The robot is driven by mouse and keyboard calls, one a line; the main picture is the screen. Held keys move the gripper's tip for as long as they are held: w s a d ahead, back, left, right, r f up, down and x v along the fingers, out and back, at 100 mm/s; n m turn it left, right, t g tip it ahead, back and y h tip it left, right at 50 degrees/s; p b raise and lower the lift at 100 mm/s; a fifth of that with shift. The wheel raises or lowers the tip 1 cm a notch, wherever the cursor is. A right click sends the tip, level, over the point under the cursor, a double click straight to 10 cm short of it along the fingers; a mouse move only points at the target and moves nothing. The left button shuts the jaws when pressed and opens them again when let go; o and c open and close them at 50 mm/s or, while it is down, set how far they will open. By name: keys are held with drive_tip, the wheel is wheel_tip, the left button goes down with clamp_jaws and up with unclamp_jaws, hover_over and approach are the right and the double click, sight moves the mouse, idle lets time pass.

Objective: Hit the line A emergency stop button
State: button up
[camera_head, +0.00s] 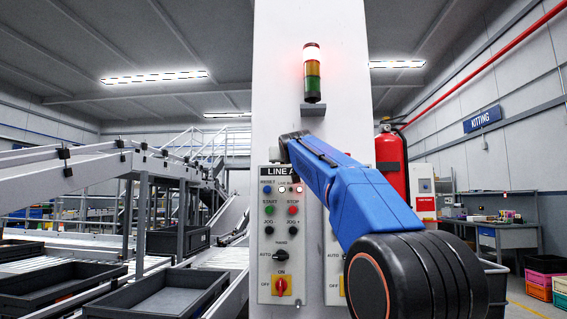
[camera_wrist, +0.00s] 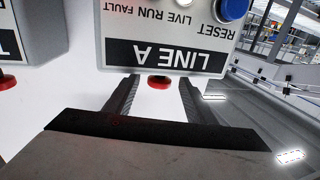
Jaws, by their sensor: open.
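The line A control panel (camera_head: 281,240) is a pale box on a white column, labelled "LINE A". In the wrist view the panel (camera_wrist: 165,25) appears upside down. A red button (camera_wrist: 158,80) with a dark base shows at the panel's top edge, by the label. My gripper (camera_wrist: 157,90) is open, its two dark fingers pointing at that edge, with the red button between them in the picture. I cannot tell whether anything touches. In the head view my arm hides the panel's top right corner, and the red button is not visible there.
A second panel (camera_wrist: 32,35) with its own red button (camera_wrist: 8,82) stands beside it. The line A panel also has a red STOP button (camera_head: 293,210) and a red-yellow rotary switch (camera_head: 281,286). A stack light (camera_head: 312,75) glows red above. A fire extinguisher (camera_head: 391,160) hangs right.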

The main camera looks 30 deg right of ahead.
drive_tip(key=v, duration=1.5)
drive_tip(key=shift+s+a, duration=0.2)
drive_tip(key=shift+s, duration=0.1)
drive_tip(key=s+a+f+n+g+y, duration=0.1)
drive_tip(key=s+a+f+g, duration=0.3)
drive_tip(key=s+f, duration=0.8)
drive_tip(key=s+a+f+n+g+y, duration=0.1)
drive_tip(key=s+a+f+g+y, duration=0.2)
drive_tip(key=s+f, duration=0.9)
drive_tip(key=s+a+f+n+g+y, duration=0.2)
drive_tip(key=s+a+f+g, duration=0.3)
drive_tip(key=f, duration=3.6)
drive_tip(key=s+a, duration=0.4)
drive_tip(key=s, duration=0.2)
drive_tip(key=shift+s, duration=0.4)
